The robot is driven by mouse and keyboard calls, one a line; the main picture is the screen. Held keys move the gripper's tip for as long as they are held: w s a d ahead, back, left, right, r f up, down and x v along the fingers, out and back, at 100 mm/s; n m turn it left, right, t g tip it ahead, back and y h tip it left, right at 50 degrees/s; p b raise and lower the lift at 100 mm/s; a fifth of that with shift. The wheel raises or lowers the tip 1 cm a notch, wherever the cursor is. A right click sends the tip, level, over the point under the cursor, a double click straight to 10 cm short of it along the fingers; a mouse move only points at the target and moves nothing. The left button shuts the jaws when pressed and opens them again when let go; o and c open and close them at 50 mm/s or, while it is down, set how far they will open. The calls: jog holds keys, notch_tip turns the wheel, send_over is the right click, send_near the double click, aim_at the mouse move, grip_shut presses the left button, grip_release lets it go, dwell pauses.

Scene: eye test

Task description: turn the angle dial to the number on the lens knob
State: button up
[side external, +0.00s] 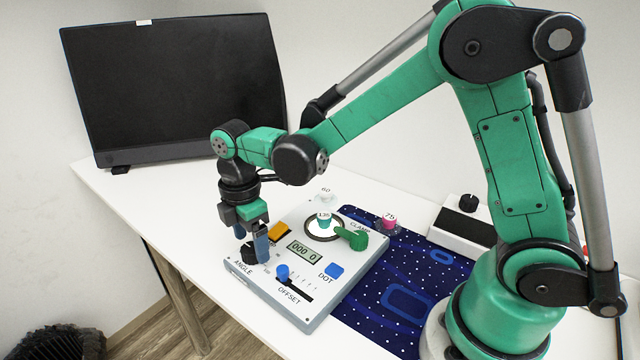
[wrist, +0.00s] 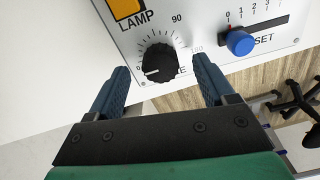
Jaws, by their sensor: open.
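The angle dial is a black ribbed knob (wrist: 160,60) at the panel's corner; its white mark points left, close to the 0. It also shows, partly hidden by a finger, in the side view (side external: 248,256). My gripper (side external: 251,242) is over the dial, pointing down. In the wrist view my gripper (wrist: 161,72) is open, one finger on each side of the dial, with gaps visible. The teal lens knob (side external: 324,223) stands in the round lens ring and reads 135. The display (side external: 304,252) reads 000 0.
A white knob marked 60 (side external: 326,197) and a pink knob marked 75 (side external: 389,223) stand farther off. A green clamp lever (side external: 352,237), orange lamp switch (side external: 280,230), blue offset slider (side external: 283,272) and blue dot button (side external: 335,270) are on the panel.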

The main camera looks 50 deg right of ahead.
jog(key=shift+f, duration=0.65)
grip_shut()
